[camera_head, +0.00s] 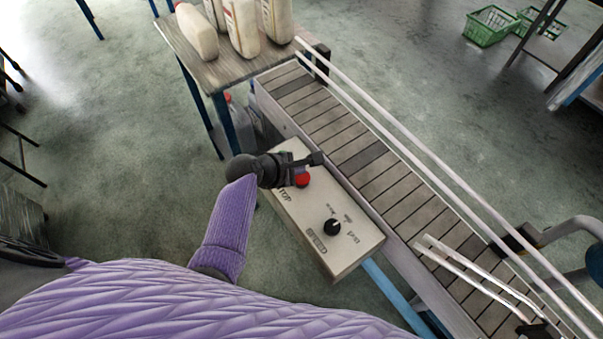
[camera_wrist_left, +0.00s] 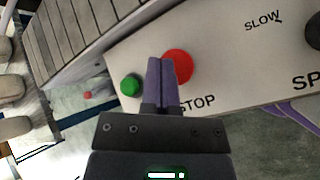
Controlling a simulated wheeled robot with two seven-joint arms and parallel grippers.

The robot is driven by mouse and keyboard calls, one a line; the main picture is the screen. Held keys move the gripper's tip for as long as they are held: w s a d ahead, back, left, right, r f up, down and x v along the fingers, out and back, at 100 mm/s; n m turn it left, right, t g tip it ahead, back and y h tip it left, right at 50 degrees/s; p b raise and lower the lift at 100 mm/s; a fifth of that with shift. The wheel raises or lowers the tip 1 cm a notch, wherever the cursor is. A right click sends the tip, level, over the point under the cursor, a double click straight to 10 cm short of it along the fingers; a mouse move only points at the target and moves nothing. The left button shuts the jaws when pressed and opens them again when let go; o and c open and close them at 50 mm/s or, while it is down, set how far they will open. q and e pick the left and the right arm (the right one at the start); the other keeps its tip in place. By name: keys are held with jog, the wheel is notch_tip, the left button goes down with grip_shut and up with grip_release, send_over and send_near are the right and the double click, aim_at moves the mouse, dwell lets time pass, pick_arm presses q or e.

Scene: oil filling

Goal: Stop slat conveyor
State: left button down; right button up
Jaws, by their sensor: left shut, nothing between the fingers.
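The control box (camera_head: 352,247) is a pale panel beside the slat conveyor (camera_head: 372,165). It carries a red stop button (camera_head: 302,180), a black speed knob (camera_head: 332,227) and STOP lettering. My left gripper (camera_head: 316,158) is over the box at the red button, its fingers closed with nothing between them. In the left wrist view the closed fingertips (camera_wrist_left: 161,62) overlap the left edge of the red button (camera_wrist_left: 178,66); I cannot tell whether they touch it. A green button (camera_wrist_left: 131,85) shows to the left of the fingers. My right gripper is not in view.
A table (camera_head: 205,72) with several pale bottles (camera_head: 243,27) stands at the conveyor's far end. White guide rails (camera_head: 420,155) run along the conveyor's right side. Green baskets (camera_head: 490,25) lie on the floor at the upper right. Open floor (camera_head: 120,150) is at left.

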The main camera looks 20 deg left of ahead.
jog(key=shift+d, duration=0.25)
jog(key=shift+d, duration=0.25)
pick_arm(q)
jog(key=shift+f, duration=0.1)
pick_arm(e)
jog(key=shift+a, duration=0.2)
pick_arm(q)
jog(key=shift+f, duration=0.3)
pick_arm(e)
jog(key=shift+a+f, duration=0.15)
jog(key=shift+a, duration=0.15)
pick_arm(q)
jog(key=shift+f, duration=0.1)
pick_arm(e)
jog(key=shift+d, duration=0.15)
